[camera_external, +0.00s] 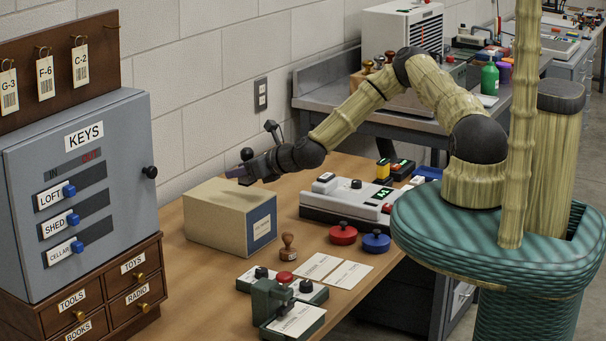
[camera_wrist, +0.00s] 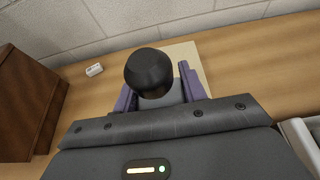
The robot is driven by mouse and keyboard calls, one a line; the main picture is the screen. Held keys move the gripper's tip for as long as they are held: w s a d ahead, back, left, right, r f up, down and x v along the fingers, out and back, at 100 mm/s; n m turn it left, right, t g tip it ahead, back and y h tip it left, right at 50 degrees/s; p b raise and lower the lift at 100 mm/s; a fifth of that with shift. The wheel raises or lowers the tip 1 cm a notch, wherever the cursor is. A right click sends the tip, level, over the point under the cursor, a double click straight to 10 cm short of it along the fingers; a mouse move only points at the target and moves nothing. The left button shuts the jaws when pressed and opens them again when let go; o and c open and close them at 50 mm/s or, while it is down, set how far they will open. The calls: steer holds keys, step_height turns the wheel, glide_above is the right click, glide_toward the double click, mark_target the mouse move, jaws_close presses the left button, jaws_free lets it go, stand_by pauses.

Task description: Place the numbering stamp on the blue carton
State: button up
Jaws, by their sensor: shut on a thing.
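My gripper (camera_external: 243,171) is shut on a dark thing with a round black knob, which I take to be the numbering stamp (camera_wrist: 150,68). In the wrist view the knob sits between the two purple fingers of my gripper (camera_wrist: 157,82); the stamp's lower part is mostly hidden. In the external view the fingers largely hide the stamp. The carton (camera_external: 262,228) is tan with a blue right end carrying a pale label. My gripper is over its top, toward the back; I cannot tell whether the stamp touches it. The carton top (camera_wrist: 190,53) shows behind the knob.
A pale machine (camera_external: 335,205) stands right of the carton. A wooden hand stamp (camera_external: 288,248), red (camera_external: 343,234) and blue (camera_external: 376,242) knobbed tins and cards are in front. A grey key cabinet (camera_external: 80,190) stands left. The wall is close behind. Bare table lies left of the carton.

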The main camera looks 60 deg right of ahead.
mark_target(243, 196)
step_height(243, 196, down, 4)
steer(key=shift+r+p, duration=0.25)
steer(key=shift+p, duration=0.3)
steer(key=shift+f, duration=0.1)
steer(key=shift+f+b, duration=0.25)
steer(key=shift+b, duration=0.05)
steer(key=o, duration=1.1)
steer(key=shift+r, duration=0.1)
